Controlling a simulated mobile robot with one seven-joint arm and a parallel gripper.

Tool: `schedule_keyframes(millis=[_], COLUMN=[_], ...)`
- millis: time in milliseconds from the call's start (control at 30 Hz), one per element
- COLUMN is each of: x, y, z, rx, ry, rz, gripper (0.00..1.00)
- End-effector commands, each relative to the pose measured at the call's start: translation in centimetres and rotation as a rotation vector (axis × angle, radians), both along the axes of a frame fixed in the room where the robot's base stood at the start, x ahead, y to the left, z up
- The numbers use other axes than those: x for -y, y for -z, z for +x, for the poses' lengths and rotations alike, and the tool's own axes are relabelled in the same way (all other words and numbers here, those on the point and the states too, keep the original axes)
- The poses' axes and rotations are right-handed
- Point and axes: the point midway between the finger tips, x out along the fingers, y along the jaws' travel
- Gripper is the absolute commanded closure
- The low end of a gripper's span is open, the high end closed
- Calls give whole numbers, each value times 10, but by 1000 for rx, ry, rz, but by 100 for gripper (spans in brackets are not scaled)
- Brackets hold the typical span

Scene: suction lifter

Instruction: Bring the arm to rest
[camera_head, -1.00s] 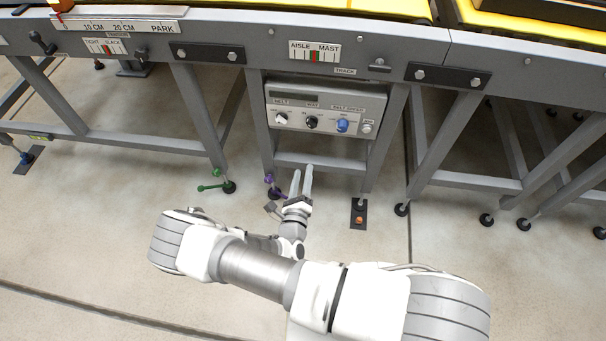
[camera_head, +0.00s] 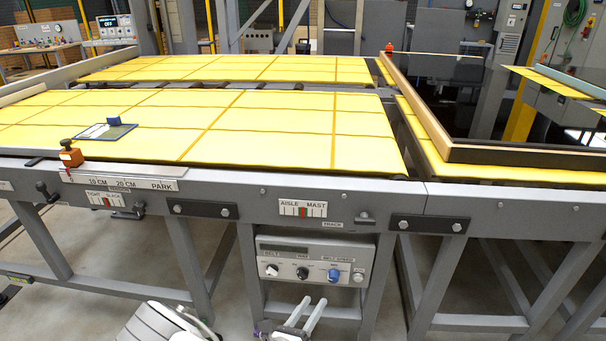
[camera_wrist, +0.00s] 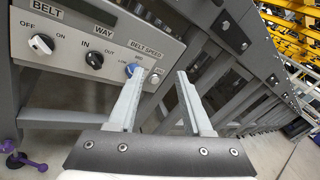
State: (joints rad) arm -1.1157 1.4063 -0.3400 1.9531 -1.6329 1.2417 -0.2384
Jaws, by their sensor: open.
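My gripper (camera_head: 306,315) shows at the bottom edge of the head view, low in front of the grey control box (camera_head: 315,250) under the table frame. In the wrist view, the two fingers of my gripper (camera_wrist: 157,100) stand apart with nothing between them. The control box (camera_wrist: 85,45) is beyond the fingers there, with a white BELT knob (camera_wrist: 41,44), a black WAY knob (camera_wrist: 94,60) and a blue BELT SPEED knob (camera_wrist: 133,71). I cannot tell the exact gap between fingers and box. Most of my arm is outside the head view.
The table frame's rail (camera_head: 230,200) and legs stand close around my gripper. Yellow mats (camera_head: 270,125) cover the table, with an orange block (camera_head: 70,153) on the rail at left. A dark framed panel (camera_head: 450,100) lies at right. A purple-handled foot (camera_wrist: 25,160) stands at lower left.

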Motion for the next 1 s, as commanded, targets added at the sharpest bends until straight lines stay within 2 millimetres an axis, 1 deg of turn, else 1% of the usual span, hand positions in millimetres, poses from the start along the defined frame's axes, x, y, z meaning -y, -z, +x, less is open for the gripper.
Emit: schedule_keyframes(millis=[33,100,267,400,600,700,800,1000], x=[9,23,53,77,106,117,126,139], y=[-22,-44,-90,-127,-175,-198,-219,-261], z=[2,0,-8,-20,-43,-57,-71,-100], rx=[23,50,116,178,270,319,371,479], ry=[75,174,391,575,825,941,1053,1260], rz=[64,146,331,491,727,846,967,1211], gripper=[50,50,50,50,50,50,50,50])
